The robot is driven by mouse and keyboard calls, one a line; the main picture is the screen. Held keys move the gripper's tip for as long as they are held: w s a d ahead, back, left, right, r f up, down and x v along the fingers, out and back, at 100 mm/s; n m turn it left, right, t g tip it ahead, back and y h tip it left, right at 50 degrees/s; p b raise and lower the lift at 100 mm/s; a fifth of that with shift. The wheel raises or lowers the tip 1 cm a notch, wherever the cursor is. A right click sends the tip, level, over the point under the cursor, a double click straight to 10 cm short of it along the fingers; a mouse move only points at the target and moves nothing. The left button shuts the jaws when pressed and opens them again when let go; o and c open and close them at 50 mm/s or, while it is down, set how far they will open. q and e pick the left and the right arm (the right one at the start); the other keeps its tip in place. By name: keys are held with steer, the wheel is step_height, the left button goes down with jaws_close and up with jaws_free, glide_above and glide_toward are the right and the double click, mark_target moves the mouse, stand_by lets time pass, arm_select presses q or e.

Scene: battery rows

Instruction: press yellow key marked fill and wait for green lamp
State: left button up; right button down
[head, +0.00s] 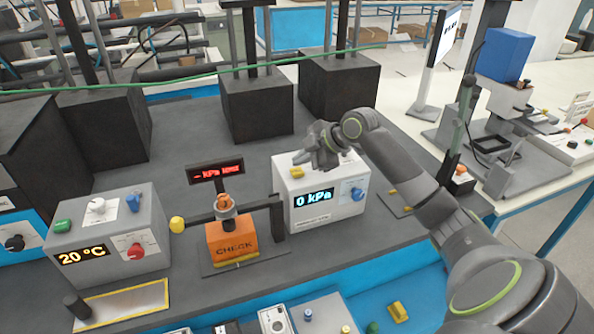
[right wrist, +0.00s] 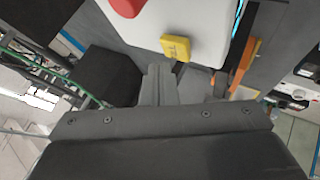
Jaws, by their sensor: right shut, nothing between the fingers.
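The white box with the "0 kPa" display (head: 314,198) stands mid-table, right of the orange CHECK block. A yellow key (head: 297,172) sits at its upper front left edge; it also shows in the right wrist view (right wrist: 176,47), its marking too small to read. My right gripper (head: 307,159) is shut and empty, over the top of the box just behind the key. In the right wrist view its fingers (right wrist: 160,75) end close to the key; I cannot tell whether they touch. No lit green lamp shows on the box; my gripper hides part of its top. My left gripper is not in view.
The orange CHECK block (head: 232,243) stands left of the box, with a red-lit display (head: 216,172) behind it. A grey "20 °C" box (head: 108,236) is farther left. Dark block columns (head: 257,105) stand behind. A red part (right wrist: 127,5) shows on the white box.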

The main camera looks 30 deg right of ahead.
mark_target(301, 172)
steer(key=shift+f, duration=0.15)
stand_by(0.6)
steer(key=shift+f, duration=0.3)
steer(key=shift+f, duration=0.45)
stand_by(0.8)
steer(key=shift+r, duration=0.15)
steer(key=shift+r+p, duration=0.55)
steer(key=shift+r, duration=0.2)
step_height(301, 172, up, 5)
steer(key=p, duration=0.4)
